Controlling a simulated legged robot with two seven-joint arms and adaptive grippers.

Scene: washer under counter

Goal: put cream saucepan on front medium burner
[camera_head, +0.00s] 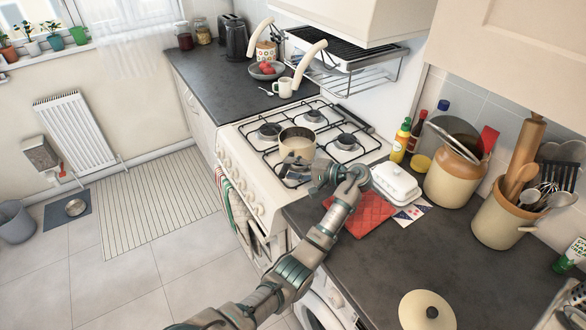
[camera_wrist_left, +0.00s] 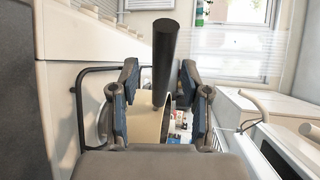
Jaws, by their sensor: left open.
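The cream saucepan (camera_head: 297,136) is over the middle of the gas hob (camera_head: 228,140); I cannot tell exactly which burner it covers. Its cream body (camera_wrist_left: 148,118) and black handle (camera_wrist_left: 164,60) show in the left wrist view. My left gripper (camera_head: 297,170) is at the near side of the pan, over the hob's near front part. It is open, with the handle between its fingers (camera_wrist_left: 163,100) and gaps showing on both sides. One burner (camera_head: 269,130) shows at the front far side; the near front burner is hidden by my gripper. My right gripper is out of view.
Bottles (camera_head: 401,142), a crock (camera_head: 452,180) and utensil pot (camera_head: 500,218) stand behind. A cream lid (camera_head: 425,306) lies nearer.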

